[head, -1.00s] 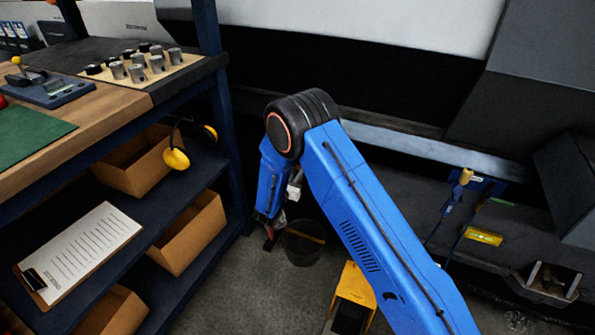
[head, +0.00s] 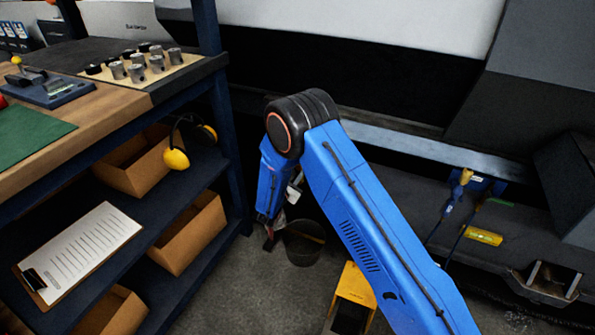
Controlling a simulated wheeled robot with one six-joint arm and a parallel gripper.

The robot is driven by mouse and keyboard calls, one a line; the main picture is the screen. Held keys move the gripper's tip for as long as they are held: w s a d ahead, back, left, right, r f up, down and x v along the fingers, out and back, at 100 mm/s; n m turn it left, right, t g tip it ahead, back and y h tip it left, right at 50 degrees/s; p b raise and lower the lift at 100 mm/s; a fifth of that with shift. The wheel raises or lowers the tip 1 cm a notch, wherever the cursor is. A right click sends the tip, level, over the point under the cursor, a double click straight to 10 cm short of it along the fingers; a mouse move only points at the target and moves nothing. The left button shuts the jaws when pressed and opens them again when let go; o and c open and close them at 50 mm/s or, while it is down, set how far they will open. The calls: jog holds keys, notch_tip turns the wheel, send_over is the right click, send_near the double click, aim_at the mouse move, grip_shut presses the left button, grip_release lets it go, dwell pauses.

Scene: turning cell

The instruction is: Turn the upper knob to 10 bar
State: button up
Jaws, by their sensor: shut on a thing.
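My gripper (head: 271,238) shows only small and dark at the lower end of my blue arm, near the floor beside the shelf unit. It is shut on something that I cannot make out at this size. A dark reddish patch shows at its end. I cannot pick out the upper knob, its scale or any pressure reading in the head view.
A dark bin (head: 304,243) stands on the floor just right of my gripper. The shelf unit (head: 235,175) with cardboard boxes (head: 188,232) is close on the left. A yellow-and-black object (head: 353,290) stands on the floor. Dark machine panels close off the back.

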jog(key=o, duration=1)
jog(key=shift+o, duration=0.2)
jog(key=v, duration=1.7)
jog(key=shift+s, duration=0.25)
jog(key=shift+a, duration=0.1)
